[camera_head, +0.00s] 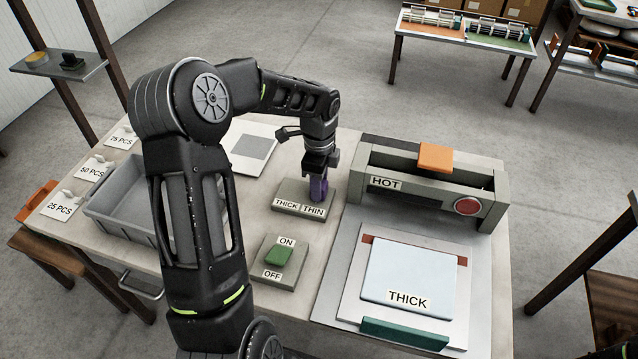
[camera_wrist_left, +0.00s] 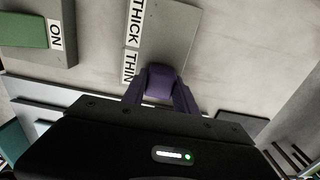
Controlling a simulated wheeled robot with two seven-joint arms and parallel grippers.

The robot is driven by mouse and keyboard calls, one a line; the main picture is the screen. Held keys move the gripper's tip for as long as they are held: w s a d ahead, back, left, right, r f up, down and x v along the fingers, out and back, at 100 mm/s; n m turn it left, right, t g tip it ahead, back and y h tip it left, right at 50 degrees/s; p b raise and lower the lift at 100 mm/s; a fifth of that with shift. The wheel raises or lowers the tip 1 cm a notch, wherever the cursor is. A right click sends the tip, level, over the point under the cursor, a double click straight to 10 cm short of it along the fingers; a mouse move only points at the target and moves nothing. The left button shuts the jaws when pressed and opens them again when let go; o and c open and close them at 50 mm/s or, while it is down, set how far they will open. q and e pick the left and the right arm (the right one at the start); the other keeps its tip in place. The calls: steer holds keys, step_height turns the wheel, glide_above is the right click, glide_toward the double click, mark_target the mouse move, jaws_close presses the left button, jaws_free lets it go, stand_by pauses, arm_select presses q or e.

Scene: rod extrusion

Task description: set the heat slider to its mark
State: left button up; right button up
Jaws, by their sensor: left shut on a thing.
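The heat slider is a grey block (camera_head: 290,209) with the labels THICK and THIN, standing on the bench left of the HOT machine. Its purple knob (camera_head: 318,189) is at the THIN end in the head view. In the left wrist view the purple knob (camera_wrist_left: 160,82) sits between the two fingers, beside the THIN label. My left gripper (camera_head: 319,183) comes down from above and is shut on the knob. The fingers hide part of the knob and the block's far edge.
The ON/OFF switch box (camera_head: 292,274) with a green rocker stands in front of the slider. The machine (camera_head: 483,186) has an orange handle and a red button. A pale sheet marked THICK (camera_head: 410,270) lies before it. A grey bin (camera_head: 105,225) is left.

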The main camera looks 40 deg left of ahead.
arm_select(q)
jaws_close()
stand_by(0.8)
